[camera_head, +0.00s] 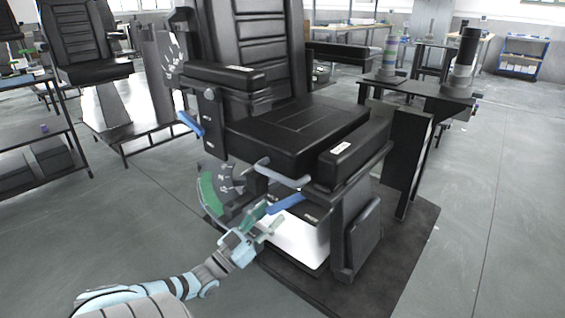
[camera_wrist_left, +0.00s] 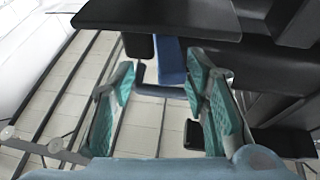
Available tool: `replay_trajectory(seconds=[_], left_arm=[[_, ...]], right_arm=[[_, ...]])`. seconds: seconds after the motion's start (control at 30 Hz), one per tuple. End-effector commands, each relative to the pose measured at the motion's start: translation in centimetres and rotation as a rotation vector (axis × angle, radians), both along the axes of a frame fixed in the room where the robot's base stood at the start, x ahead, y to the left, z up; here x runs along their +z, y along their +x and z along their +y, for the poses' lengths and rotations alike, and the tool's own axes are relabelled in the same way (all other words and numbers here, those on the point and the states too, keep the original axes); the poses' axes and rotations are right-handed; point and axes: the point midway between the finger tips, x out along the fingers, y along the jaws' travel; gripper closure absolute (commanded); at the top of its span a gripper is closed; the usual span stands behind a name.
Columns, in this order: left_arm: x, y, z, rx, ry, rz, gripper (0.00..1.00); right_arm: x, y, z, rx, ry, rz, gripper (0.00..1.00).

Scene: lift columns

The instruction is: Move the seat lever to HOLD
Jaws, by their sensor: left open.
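The black seat (camera_head: 300,130) stands in the middle of the head view. Under its front edge are a grey bent lever (camera_head: 282,174) and a blue-handled lever (camera_head: 287,203). A dial plate (camera_head: 210,192) with a green sector is beside them; its lettering is too small to read. Another blue handle (camera_head: 191,124) is on the seat's left side. My left gripper (camera_head: 265,214) is open just short of the lower blue handle. In the wrist view, a blue handle (camera_wrist_left: 172,60) and a grey bar (camera_wrist_left: 160,91) show between its spread teal-padded fingers (camera_wrist_left: 163,78).
The seat stands on a dark base plate (camera_head: 405,262). A bench (camera_head: 425,88) with stacked cylinders is at the right, and a second black seat (camera_head: 80,45) is at the back left. A dark shelf (camera_head: 40,150) is at the left. The grey floor in front is clear.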

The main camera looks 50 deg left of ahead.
Motion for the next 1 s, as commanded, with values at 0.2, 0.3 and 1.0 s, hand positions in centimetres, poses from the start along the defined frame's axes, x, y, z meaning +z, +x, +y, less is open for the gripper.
replay_trajectory(seconds=[0.2, 0.3, 1.0], left_arm=[[-1.9, -4.5, -0.1, 0.001, 0.000, 0.003, 0.58], [-2.2, -5.2, -0.2, 0.000, 0.000, 0.000, 0.58], [-2.2, -5.3, -0.2, 0.000, 0.000, 0.000, 0.58]], right_arm=[[0.0, 0.1, 0.0, 0.000, 0.001, -0.001, 1.00], [0.0, 0.1, 0.0, 0.000, 0.001, -0.001, 1.00], [0.0, 0.2, 0.1, 0.000, 0.002, -0.002, 1.00]])
